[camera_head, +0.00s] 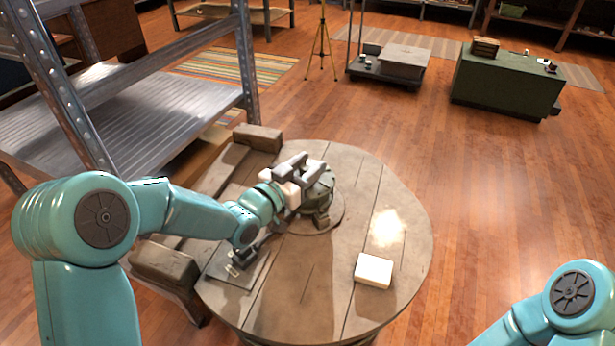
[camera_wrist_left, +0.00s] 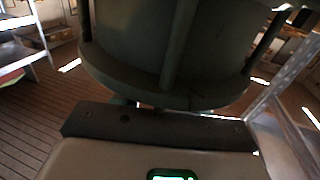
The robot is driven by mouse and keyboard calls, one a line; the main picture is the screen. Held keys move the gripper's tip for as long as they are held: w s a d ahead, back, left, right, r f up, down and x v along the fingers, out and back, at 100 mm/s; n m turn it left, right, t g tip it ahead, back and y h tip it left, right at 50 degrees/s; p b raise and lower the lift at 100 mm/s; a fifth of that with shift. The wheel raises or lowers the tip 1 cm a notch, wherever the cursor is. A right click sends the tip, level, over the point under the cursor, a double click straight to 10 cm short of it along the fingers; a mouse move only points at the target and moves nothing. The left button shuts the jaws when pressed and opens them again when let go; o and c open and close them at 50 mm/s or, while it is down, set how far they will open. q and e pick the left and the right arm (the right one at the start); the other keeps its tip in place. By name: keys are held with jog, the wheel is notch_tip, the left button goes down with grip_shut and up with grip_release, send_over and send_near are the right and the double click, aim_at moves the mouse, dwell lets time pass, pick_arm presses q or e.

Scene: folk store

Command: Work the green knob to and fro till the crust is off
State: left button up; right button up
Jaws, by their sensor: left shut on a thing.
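The dark green knob (camera_head: 321,190) belongs to a squat green fitting on a round base plate (camera_head: 336,219), on the round wooden table (camera_head: 350,180). My left gripper (camera_head: 308,168) reaches it from the left, and its grey fingers are shut on the knob's upper part. The fingers and wrist hide part of it. In the left wrist view a dark green rounded body (camera_wrist_left: 165,50) fills the top centre, very close. The exact grip and any crust cannot be made out. My right arm shows at the bottom right, but its gripper is out of view.
A white block (camera_head: 373,270) lies on the table's right front. A dark flat plate (camera_head: 236,268) lies under my left forearm. A metal shelf rack (camera_head: 130,115) stands close on the left. The table's right side is mostly clear.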

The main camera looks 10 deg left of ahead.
pick_arm(q)
jog(key=shift+a+m+g+h, duration=0.1)
jog(key=shift+m+g+h, duration=0.55)
jog(key=shift+h, duration=0.45)
jog(key=shift+r+m+g+h+p, duration=0.1)
jog(key=shift+m+g+h+p, duration=0.6)
jog(key=shift+m+g+h, duration=0.3)
jog(key=shift+h, duration=0.4)
jog(key=o, duration=0.9)
jog(key=shift+o, duration=0.2)
jog(key=p+v, duration=0.1)
jog(key=v, duration=1.5)
jog(key=shift+r, duration=0.1)
